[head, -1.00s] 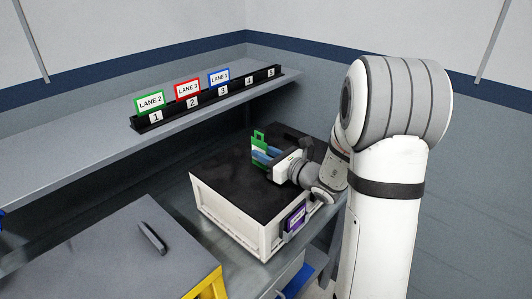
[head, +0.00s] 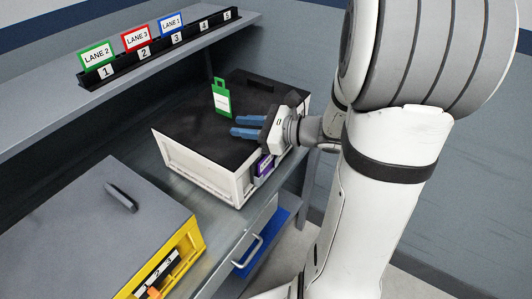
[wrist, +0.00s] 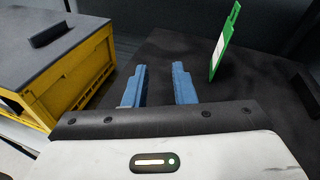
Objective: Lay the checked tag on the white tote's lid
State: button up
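The white tote (head: 203,181) stands on the bench with a black lid (head: 185,130). A green-edged tag (head: 222,101) with a white face and a loop at its top is on the lid. It appears on edge rather than flat, and the wrist view also shows the tag (wrist: 219,55) steeply tilted. Its print is too small to read. My gripper (head: 236,126) is low over the lid, nearer the front than the tag. Its blue fingers (wrist: 158,88) are apart with nothing between them. The tag is to their right in the wrist view, clear of them.
A yellow crate (head: 187,246) with a grey lid stands left of the tote. A shelf (head: 75,103) behind carries a numbered rack (head: 160,50) with lane tags in slots 1 to 3. A purple label (head: 263,166) is on the tote's side.

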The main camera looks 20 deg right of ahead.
jog(key=s+a+f+n+g+h, duration=0.2)
jog(key=s+a+n+g, duration=0.2)
jog(key=s+n, duration=0.25)
jog(key=s+a+f+n+g+h, duration=0.1)
jog(key=s+a+n+g+h, duration=0.15)
jog(key=s+n+g, duration=0.35)
jog(key=s+d+r+n+t+h, duration=0.1)
jog(key=s+d+n+t+h, duration=0.1)
jog(key=d+n+h, duration=0.4)
jog(key=s+n+h, duration=0.1)
jog(key=n, duration=0.4)
jog(key=shift+s+d+r+t+h, duration=0.15)
jog(key=shift+s+d+t+h, duration=0.1)
jog(key=shift+t+h, duration=0.15)
